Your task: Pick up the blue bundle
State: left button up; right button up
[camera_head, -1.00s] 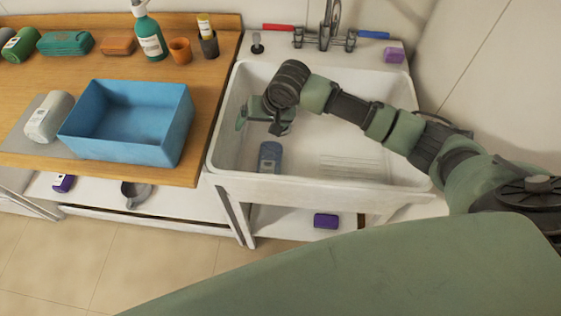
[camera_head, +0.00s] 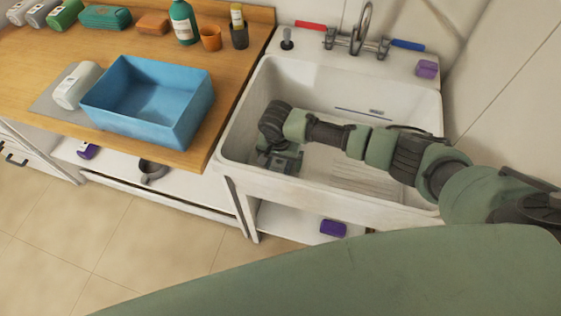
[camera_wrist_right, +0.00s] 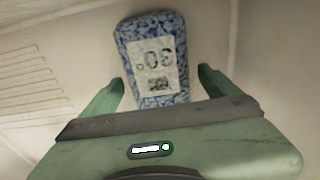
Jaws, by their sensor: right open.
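The blue bundle (camera_wrist_right: 178,30) shows in the right wrist view, mottled blue and white with a white label printed with dark marks. It lies on the white floor of the sink (camera_head: 335,88). My right gripper (camera_wrist_right: 163,83) is open, with one green finger to each side of the bundle's near part and small gaps showing. In the head view my right gripper (camera_head: 280,158) is low in the left part of the sink, and the arm hides the bundle there. My left gripper is not in view.
Sink walls surround the right gripper, and a tap (camera_head: 358,35) stands behind. A blue bin (camera_head: 190,112) sits on the wooden counter at left, beside a white bottle (camera_head: 78,85). A purple item (camera_head: 428,69) lies on the right rear rim.

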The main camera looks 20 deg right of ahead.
jog(key=shift+d+f, duration=0.1)
jog(key=shift+f, duration=0.4)
jog(key=shift+w+r, duration=0.1)
jog(key=c, duration=1.9)
jog(key=shift+o, duration=0.2)
notch_tip(320, 180, up, 20)
